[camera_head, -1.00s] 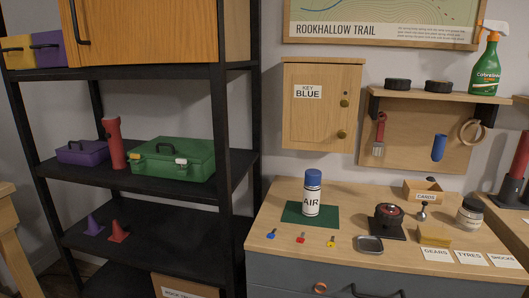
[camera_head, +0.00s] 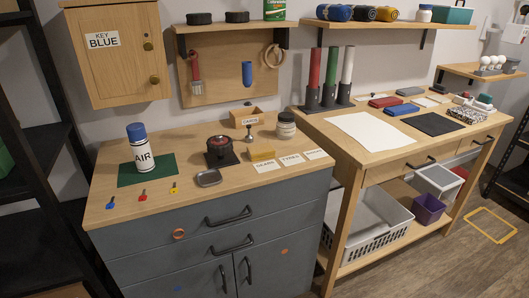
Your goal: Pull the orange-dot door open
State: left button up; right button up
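The grey cabinet (camera_head: 140,250) stands under the wooden worktop, with two drawers above two doors. The orange-dot door (camera_head: 268,270) is the lower right one and looks shut. Its orange dot (camera_head: 284,252) sits near the upper right. A dark vertical handle (camera_head: 249,268) is at its left edge; the door's bottom is cut off by the frame. The other door (camera_head: 200,280) has a blue dot and its own handle (camera_head: 223,278). Neither of my grippers is in view.
Two drawer handles (camera_head: 229,217) stick out above the doors. The cabinet's worktop holds an air can (camera_head: 140,148), several keys and small parts. A wooden workbench (camera_head: 400,140) with a white basket (camera_head: 367,226) on its lower shelf stands at the right. Open floor (camera_head: 450,270) lies before it.

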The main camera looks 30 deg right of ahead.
aim_at(283, 266)
jog(key=z, duration=0.1)
jog(key=k, duration=0.1)
jog(key=z, duration=0.3)
jog(key=i, duration=0.5)
